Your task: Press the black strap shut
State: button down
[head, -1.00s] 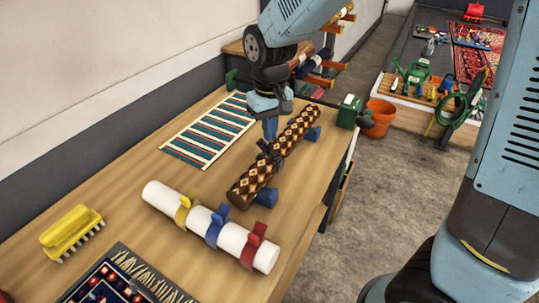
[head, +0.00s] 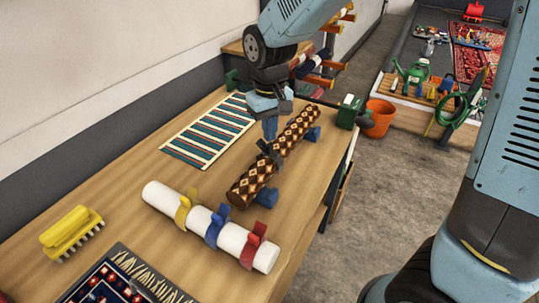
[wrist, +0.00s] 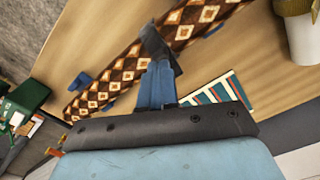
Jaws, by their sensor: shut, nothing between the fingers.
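The black strap (head: 266,156) is around the brown diamond-patterned rug roll (head: 240,189), near the roll's middle. In the wrist view the strap (wrist: 154,42) shows as a dark band with a raised end across the roll (wrist: 121,76). My gripper (head: 270,137) has its blue fingers together, pointing down at the strap from above. In the wrist view my gripper's fingertips (wrist: 160,64) are at the strap and appear to touch it. The fingers hide part of the strap, and I cannot tell whether it is fully closed.
Blue supports (head: 267,197) hold the roll. A white roll (head: 165,199) with yellow, blue and red straps lies nearer. A striped mat (head: 208,132), a yellow brush (head: 70,232) and a fringed rug (head: 110,285) lie on the wooden table (head: 130,150). A green box (head: 347,111) stands behind.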

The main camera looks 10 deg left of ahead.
jog(key=shift+f, duration=0.7)
dwell(0.7)
dwell(0.4)
notch_tip(320, 180, up, 8)
dwell(1.1)
dwell(0.3)
jog(key=s+d+r+m+t, duration=0.25)
jog(key=d+r, duration=0.25)
jog(key=d, duration=0.7)
jog(key=s+d+r+m+t, duration=0.1)
jog(key=s+d+r+m, duration=0.2)
jog(key=d, duration=0.8)
jog(key=s+d+r+m+t, duration=0.1)
jog(key=s+d+m+t, duration=0.1)
jog(key=s+d, duration=0.3)
jog(key=shift+s+d+r, duration=0.15)
jog(key=shift+d+r, duration=0.1)
jog(key=shift+d, duration=0.95)
jog(key=shift+a, duration=0.1)
